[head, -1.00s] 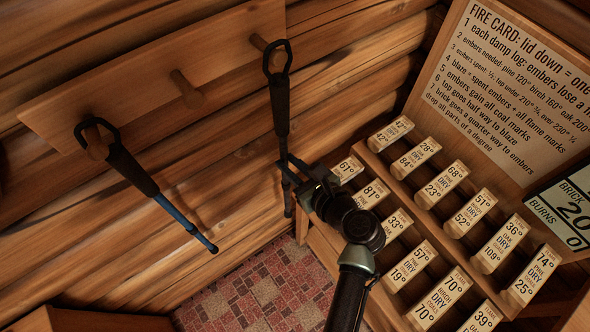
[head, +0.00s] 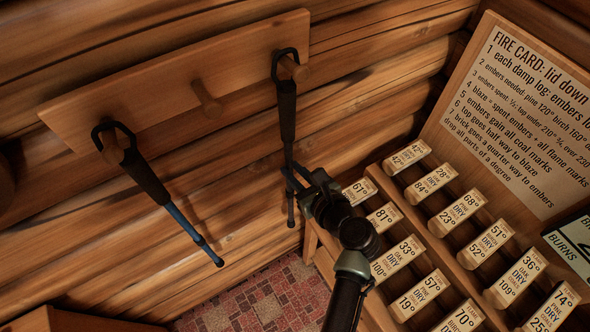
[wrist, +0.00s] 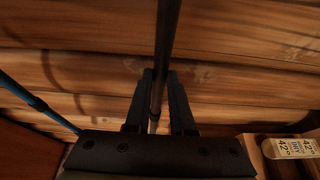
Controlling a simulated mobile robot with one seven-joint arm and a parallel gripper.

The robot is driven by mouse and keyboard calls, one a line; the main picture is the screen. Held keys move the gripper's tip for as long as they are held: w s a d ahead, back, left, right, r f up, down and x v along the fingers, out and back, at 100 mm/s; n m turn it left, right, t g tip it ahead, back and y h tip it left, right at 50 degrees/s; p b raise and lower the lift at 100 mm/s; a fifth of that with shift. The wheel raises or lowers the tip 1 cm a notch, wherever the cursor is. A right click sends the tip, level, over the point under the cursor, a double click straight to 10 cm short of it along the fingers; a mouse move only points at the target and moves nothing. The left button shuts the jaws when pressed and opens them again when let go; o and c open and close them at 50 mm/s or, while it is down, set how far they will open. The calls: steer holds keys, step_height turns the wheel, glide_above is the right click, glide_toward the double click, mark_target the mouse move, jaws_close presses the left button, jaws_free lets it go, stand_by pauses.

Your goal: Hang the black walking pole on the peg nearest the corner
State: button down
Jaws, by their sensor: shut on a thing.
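The black walking pole (head: 287,112) hangs nearly upright, its loop at the top and its tip below my gripper. The peg nearest the corner (head: 297,70) is at the right end of the wooden board (head: 160,88). Its end shows through the loop and overlaps the loop's right side, so the loop looks to be around it; whether it bears weight I cannot tell. My gripper (head: 291,181) is shut on the lower shaft. In the wrist view the dark shaft (wrist: 166,45) runs down between both fingers (wrist: 157,105).
A blue pole (head: 178,215) hangs by its loop on the left peg (head: 112,150). The middle peg (head: 206,97) is bare. A slotted rack of labelled blocks (head: 440,215) stands close right of my gripper, with a fire card (head: 520,120) behind.

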stand_by(0.4)
steer(key=c, duration=0.7)
jaws_free()
steer(key=v, duration=1.3)
